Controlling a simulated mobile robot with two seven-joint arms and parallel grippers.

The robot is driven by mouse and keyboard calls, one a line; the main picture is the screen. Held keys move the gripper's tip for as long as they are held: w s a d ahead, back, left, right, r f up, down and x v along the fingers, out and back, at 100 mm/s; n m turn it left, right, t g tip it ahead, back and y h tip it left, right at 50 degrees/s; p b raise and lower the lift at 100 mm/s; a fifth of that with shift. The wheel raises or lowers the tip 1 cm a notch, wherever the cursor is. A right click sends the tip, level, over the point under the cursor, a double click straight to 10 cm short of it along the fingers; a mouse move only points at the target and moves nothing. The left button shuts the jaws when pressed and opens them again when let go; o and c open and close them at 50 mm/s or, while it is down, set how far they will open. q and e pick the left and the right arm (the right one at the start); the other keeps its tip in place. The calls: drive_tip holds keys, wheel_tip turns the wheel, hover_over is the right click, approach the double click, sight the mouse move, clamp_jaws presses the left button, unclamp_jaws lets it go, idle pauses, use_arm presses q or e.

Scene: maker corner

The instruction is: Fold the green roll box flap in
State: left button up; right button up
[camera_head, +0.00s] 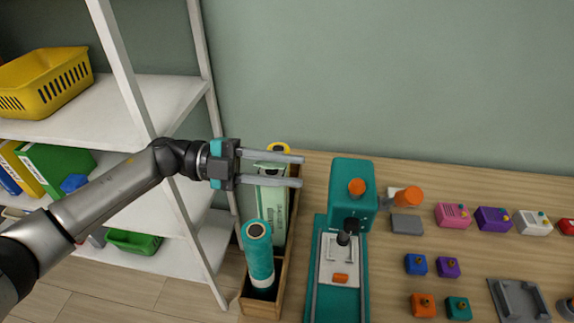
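The green roll box (272,212) is a tall, pale green and white carton, standing upright at the back of a narrow wooden holder (263,307). Its top, with a green flap edge (268,166), shows between the fingers of my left gripper (302,171). That gripper reaches in from the left, pointing right across the box top. Its two fingers are parallel and well apart, so it is open. They partly cover the top, and I cannot tell whether they touch the flap or how far it is bent. My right gripper is not in view.
A teal roll (258,252) stands in front of the box, and a yellow roll end (278,147) shows behind it. A teal machine (352,185) stands close on the right. White shelves (150,105) with bins are at left. Several small coloured blocks lie on the right.

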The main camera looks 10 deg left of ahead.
use_arm(q)
drive_tip(key=shift+d, duration=0.2)
clamp_jaws()
idle(1.4)
